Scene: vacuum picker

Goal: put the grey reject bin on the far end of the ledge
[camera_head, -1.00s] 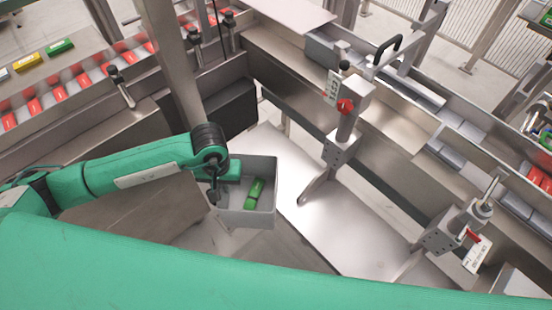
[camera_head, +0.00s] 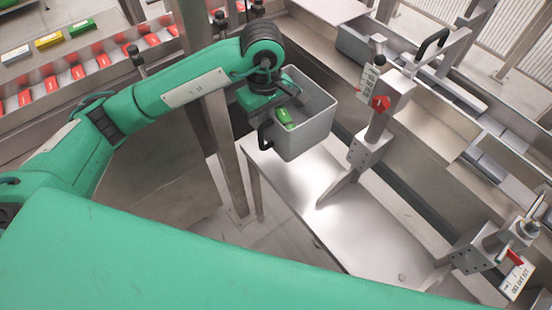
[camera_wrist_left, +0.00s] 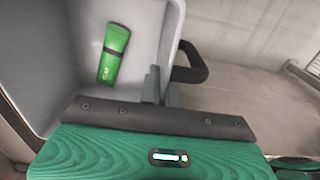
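The grey reject bin (camera_head: 305,143) is in the head view, with a green packet (camera_head: 284,116) inside. The packet also shows in the wrist view (camera_wrist_left: 113,53), lying on the bin's floor. My left gripper (camera_head: 283,92) is at the bin's near left wall. In the wrist view its dark fingertips (camera_wrist_left: 156,86) look closed on the bin's wall, next to a black handle (camera_wrist_left: 190,66). The bare metal ledge (camera_head: 368,222) runs from behind the bin toward the lower right. The bin appears over its upper-left end; the gap below is hidden. My right gripper is not in view.
A second bracket (camera_head: 480,247) stands at the lower right. A conveyor with red packs (camera_head: 75,72) runs at upper left. The ledge between the brackets is clear.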

